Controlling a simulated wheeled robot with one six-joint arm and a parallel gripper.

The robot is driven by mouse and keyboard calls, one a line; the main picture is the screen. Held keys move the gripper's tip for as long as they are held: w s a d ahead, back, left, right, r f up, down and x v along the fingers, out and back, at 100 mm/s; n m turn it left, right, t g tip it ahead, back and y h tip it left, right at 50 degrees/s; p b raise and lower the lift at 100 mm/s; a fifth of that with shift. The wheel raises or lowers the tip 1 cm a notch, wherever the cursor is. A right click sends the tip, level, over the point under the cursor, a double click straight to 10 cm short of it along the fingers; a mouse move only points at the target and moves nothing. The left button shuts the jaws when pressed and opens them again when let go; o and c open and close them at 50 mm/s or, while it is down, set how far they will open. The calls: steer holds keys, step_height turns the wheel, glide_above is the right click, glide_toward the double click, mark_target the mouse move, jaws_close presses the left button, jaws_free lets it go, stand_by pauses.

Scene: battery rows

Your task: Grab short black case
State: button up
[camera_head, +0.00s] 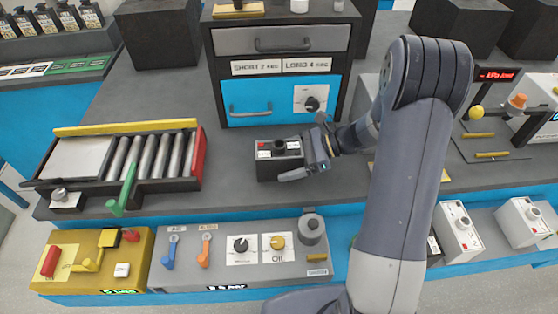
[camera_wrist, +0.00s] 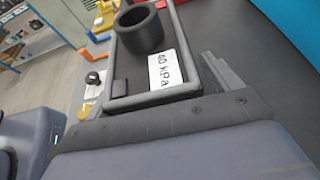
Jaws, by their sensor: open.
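The short black case (camera_head: 266,170) is a dark box on the grey worktop, below the blue drawer. It has a round black cup on top and a small red and white mark. In the wrist view the case (camera_wrist: 118,70) is close, with its open black cup and a white label reading "40 kPa". My gripper (camera_head: 303,152) is open at the right side of the case. One finger lies along the case's near side; the far finger is partly hidden. In the wrist view a grey finger (camera_wrist: 228,75) runs along the case's right side. I cannot tell whether the fingers touch it.
A drawer cabinet (camera_head: 284,85) stands right behind the case. A roller tray (camera_head: 150,158) with a green lever is to the left. A control console (camera_head: 225,262) with knobs and levers is in front. Small instruments (camera_head: 470,228) stand at the right. The worktop left of the case is clear.

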steer(key=c, duration=1.2)
steer(key=shift+r, duration=0.1)
steer(key=shift+c, duration=0.2)
